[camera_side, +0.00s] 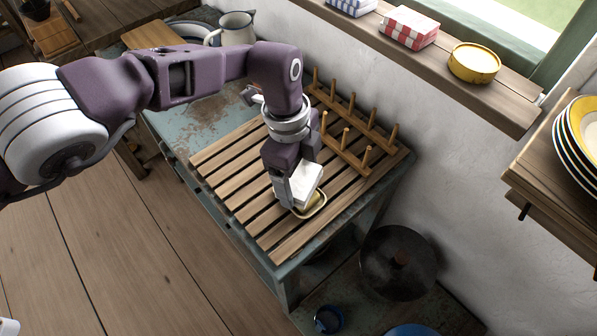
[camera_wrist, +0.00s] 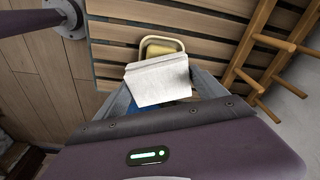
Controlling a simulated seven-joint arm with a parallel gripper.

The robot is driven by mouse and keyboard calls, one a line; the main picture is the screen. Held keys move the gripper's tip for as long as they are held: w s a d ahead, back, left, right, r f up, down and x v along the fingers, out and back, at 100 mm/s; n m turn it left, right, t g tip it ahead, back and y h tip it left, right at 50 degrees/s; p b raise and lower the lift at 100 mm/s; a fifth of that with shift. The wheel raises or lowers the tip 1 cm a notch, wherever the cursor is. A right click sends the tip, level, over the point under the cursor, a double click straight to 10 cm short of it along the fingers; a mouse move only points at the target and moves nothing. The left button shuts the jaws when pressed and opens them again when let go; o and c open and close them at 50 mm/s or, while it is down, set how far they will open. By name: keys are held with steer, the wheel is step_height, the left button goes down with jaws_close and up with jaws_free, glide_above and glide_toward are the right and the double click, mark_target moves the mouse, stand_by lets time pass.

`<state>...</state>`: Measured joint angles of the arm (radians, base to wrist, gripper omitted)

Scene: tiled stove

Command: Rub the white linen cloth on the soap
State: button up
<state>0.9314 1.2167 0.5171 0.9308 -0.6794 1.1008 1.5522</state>
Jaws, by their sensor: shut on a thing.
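The white linen cloth (camera_side: 305,182) is held between the fingers of my gripper (camera_side: 290,192), which is shut on it. In the wrist view the cloth (camera_wrist: 158,80) is a folded white block between the fingertips. The soap (camera_wrist: 162,48) is a yellowish bar in a cream, rimmed dish (camera_wrist: 143,43) on the slatted rack. The cloth covers the near part of soap and dish. In the side view the dish (camera_side: 322,208) shows just below the cloth, with a bit of soap. Whether the cloth touches the soap I cannot tell.
The wooden slatted rack (camera_side: 238,178) lies on a worn blue-green table (camera_side: 180,128). A peg rack (camera_side: 345,155) stands close behind my gripper, near the wall. A pitcher (camera_side: 237,28) stands at the table's far end. The rack's front left is clear.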

mark_target(298, 176)
steer(key=shift+f, duration=0.6)
stand_by(1.2)
steer(key=shift+r, duration=3.55)
